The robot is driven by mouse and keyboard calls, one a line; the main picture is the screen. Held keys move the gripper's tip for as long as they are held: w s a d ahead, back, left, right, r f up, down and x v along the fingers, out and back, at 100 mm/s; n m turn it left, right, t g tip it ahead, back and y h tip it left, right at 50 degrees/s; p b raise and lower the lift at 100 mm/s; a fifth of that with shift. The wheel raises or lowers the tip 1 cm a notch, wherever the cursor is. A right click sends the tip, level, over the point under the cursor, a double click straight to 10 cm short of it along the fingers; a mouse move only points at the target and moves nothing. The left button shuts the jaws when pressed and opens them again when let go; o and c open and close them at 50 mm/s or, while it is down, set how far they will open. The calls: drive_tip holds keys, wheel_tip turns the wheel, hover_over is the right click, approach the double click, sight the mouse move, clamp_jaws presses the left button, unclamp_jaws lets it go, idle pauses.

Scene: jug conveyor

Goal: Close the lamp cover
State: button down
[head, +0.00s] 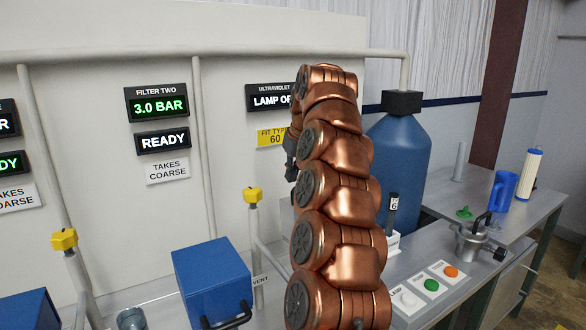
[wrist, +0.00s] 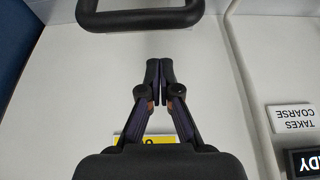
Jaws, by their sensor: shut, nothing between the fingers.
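My gripper (wrist: 160,80) is shut and empty in the wrist view, its two dark fingertips together in front of a pale panel. A black bar handle (wrist: 140,20) crosses the top of that view, apart from the fingertips; it looks like the lamp cover's handle, but the cover itself cannot be made out. In the head view my copper arm hides most of the lamp station. Its ultraviolet sign (head: 270,97) reads LAMP O, the rest hidden. A yellow type label (head: 271,137) is below it. Part of my gripper (head: 291,160) shows left of the arm.
A blue box (head: 212,278) with a black handle stands left of my arm. A large blue tank (head: 405,155) stands behind right. Pipes run down the wall.

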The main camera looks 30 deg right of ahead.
drive_tip(key=shift+s+r, duration=0.15)
drive_tip(key=shift+s, duration=0.9)
drive_tip(key=shift+s+a, duration=0.1)
drive_tip(key=shift+s, duration=0.75)
drive_tip(key=shift+s+a+f, duration=0.1)
drive_tip(key=shift+f, duration=0.15)
